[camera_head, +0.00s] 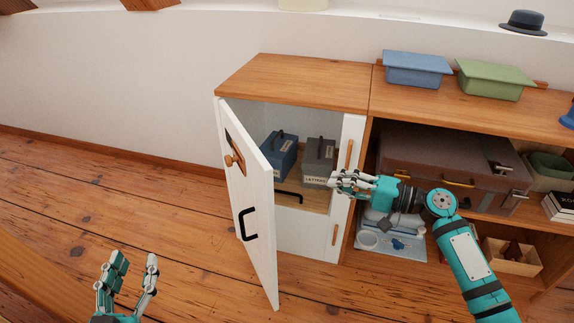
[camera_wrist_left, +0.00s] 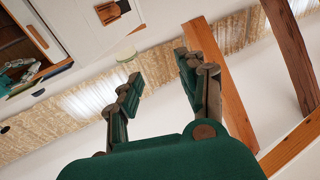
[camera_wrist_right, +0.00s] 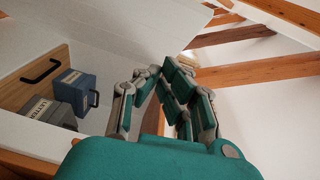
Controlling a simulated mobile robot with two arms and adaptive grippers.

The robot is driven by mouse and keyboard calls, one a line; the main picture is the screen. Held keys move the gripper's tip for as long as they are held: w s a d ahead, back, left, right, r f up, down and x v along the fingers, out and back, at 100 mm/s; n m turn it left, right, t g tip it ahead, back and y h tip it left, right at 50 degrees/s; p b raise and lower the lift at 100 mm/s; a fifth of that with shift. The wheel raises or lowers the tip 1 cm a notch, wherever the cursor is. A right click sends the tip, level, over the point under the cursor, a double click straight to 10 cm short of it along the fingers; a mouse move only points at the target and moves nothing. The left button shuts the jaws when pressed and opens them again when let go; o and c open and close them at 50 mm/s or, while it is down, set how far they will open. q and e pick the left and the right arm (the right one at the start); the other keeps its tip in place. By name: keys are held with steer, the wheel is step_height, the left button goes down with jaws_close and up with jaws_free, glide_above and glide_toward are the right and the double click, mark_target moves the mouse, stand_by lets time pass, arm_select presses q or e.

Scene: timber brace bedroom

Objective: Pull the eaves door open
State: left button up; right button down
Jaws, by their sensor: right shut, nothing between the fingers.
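The white eaves door (camera_head: 250,195) stands well open in the head view, swung out to the left of its cabinet. My right gripper (camera_head: 336,182) is shut and empty at the right side of the opening, in front of the frame post and apart from the door. It also shows in the right wrist view (camera_wrist_right: 160,80). My left gripper (camera_head: 132,262) is open and empty, low at the left and apart from the door. It also shows in the left wrist view (camera_wrist_left: 157,68).
Inside the cabinet sit a blue box (camera_head: 279,155) and a grey labelled box (camera_head: 319,160). To the right, shelves hold a brown suitcase (camera_head: 440,165) and a wooden crate (camera_head: 511,257). A blue bin (camera_head: 416,70) and green bin (camera_head: 495,79) stand on top. The left floor is clear.

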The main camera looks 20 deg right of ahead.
arm_select(q)
steer(key=shift+s+d+r+t+h+b, duration=0.1)
steer(key=shift+s+r+t+h+b, duration=0.1)
steer(key=shift+r+t, duration=0.4)
steer(key=shift+s+d+r+t+h+b, duration=0.1)
steer(key=shift+r+t+h+b, duration=0.2)
steer(key=shift+r, duration=0.55)
steer(key=shift+s+r+t+h+b, duration=0.15)
steer(key=shift+r+t, duration=0.35)
steer(key=shift+r, duration=0.25)
arm_select(e)
steer(key=w+a+r+g+y, duration=0.1)
steer(key=w+a, duration=0.3)
steer(key=a, duration=0.7)
steer(key=shift+w+a+r, duration=0.15)
steer(key=shift+r, duration=0.4)
